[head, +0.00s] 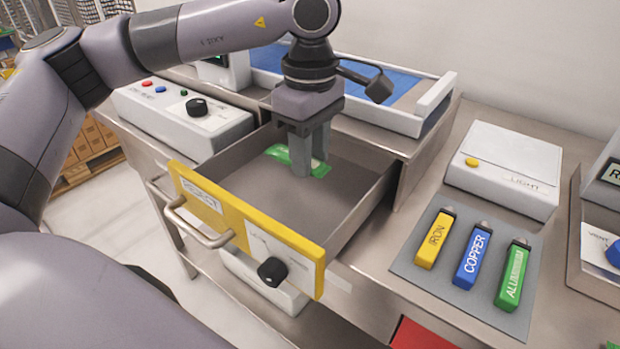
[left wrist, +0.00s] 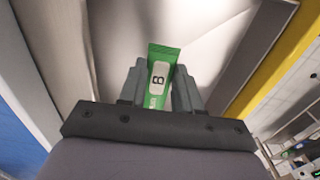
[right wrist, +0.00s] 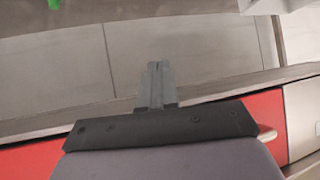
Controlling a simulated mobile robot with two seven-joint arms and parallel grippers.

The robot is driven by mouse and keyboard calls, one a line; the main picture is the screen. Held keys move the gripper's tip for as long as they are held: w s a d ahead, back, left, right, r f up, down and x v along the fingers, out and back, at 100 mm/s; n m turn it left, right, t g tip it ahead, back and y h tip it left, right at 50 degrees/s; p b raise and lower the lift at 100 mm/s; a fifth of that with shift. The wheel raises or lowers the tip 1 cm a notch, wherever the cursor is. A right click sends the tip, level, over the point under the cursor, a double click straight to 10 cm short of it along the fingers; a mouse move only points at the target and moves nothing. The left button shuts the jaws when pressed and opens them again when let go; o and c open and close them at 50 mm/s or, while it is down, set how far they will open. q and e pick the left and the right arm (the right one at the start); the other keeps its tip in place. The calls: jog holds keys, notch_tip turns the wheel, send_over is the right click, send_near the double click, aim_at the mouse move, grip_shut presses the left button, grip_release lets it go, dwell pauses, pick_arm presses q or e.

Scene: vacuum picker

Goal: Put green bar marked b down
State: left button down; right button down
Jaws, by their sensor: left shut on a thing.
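The green bar marked B (left wrist: 159,78) is between the fingers of my left gripper (left wrist: 159,85), its white B label facing the left wrist camera. In the head view my left gripper (head: 310,165) points down inside the open REJECT drawer, shut on the green bar (head: 281,153). The fingers hide part of the bar. I cannot tell whether the bar touches the drawer floor. The drawer (head: 345,220) is grey with a yellow front and holds nothing else that I can see. My right gripper (right wrist: 156,85) shows in the right wrist view with its fingers together and nothing between them.
A grey mat (head: 408,257) with iron, copper and aluminium bars lies right of the drawer. A white LIGHT box (head: 505,165) stands behind it. A control box (head: 183,118) is left of the drawer, and a blue-bedded tray (head: 420,122) is behind it.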

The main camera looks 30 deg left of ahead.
aim_at(310, 195)
pick_arm(q)
jog(key=shift+f, duration=2.5)
jog(key=shift+f, duration=0.1)
jog(key=c, duration=0.8)
grip_release()
notch_tip(310, 195, up, 12)
jog(key=shift+r, duration=0.15)
